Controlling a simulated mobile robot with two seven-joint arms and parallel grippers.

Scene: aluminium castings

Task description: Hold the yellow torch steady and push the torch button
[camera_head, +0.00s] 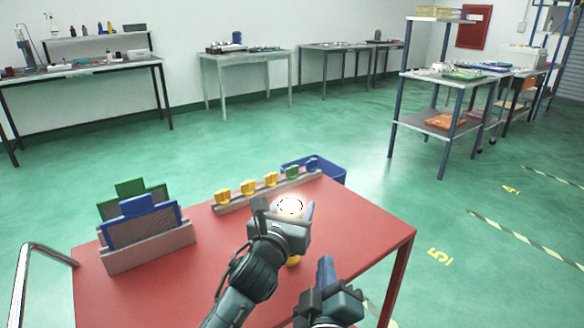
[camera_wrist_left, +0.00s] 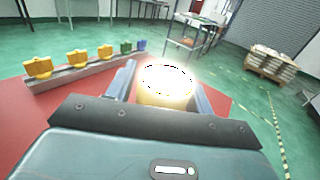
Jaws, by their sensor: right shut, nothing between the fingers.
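The yellow torch (camera_head: 292,262) is upright over the red table, with its top end glowing bright white. It also shows in the left wrist view (camera_wrist_left: 165,98), lit, between the two fingers. My left gripper (camera_head: 290,208) is shut on the torch near its lit end and hides most of its body. My right gripper (camera_head: 325,268) is shut and empty, to the lower right of the torch, fingers pointing up and apart from it. The torch button is not visible in either view.
A grey rack (camera_head: 240,199) with several yellow, green and blue pieces stands on the red table (camera_head: 385,238) behind the torch. A grey holder (camera_head: 150,250) with green and blue panels stands at left. A blue bin (camera_head: 335,175) is beyond the far edge.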

